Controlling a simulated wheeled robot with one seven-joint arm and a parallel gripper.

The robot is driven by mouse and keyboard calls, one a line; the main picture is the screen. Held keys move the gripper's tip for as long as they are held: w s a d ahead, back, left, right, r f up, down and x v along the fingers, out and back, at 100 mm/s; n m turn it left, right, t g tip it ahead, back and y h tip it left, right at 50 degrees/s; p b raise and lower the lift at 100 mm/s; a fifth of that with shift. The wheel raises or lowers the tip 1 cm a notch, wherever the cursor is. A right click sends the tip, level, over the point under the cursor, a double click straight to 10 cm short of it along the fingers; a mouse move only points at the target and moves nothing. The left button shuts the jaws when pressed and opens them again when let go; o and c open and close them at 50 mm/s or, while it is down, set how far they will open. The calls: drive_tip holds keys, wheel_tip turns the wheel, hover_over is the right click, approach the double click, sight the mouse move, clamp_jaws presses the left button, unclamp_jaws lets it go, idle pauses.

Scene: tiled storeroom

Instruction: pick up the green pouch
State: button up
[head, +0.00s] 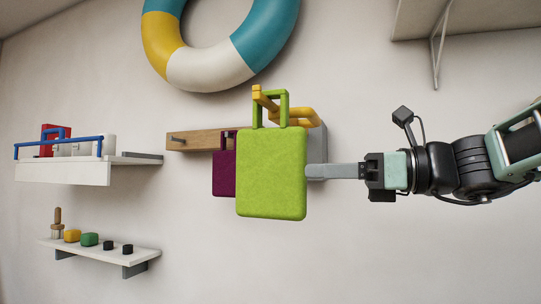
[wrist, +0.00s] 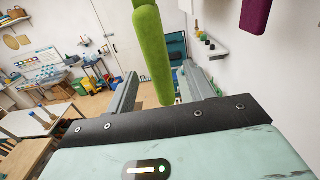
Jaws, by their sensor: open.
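The green pouch (head: 272,174) hangs by its loop handle in front of the wall, at the centre of the head view. In the wrist view the green pouch (wrist: 152,50) shows edge-on, as a narrow strip between the lines of the two grey fingers. My gripper (head: 316,171) comes in from the right with its fingers at the pouch's right edge. The fingers are apart and nothing is gripped. The pouch hides the finger ends in the head view, and I cannot tell whether they touch it.
A purple pouch (head: 224,172) hangs close behind on the left, by the wooden rail (head: 193,140). A yellow bar (head: 290,113) is at the green handle. A ring buoy (head: 213,66) is above. An upper shelf (head: 64,172) and lower shelf (head: 98,251) hold small items at left.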

sight(271, 154)
drive_tip(key=p+x, duration=0.4)
drive_tip(key=x, duration=0.3)
drive_tip(key=shift+a+f, duration=0.15)
drive_tip(key=shift+a, duration=0.25)
drive_tip(key=shift+a+f, duration=0.1)
drive_tip(key=shift+a, duration=0.15)
drive_tip(key=c, duration=1.1)
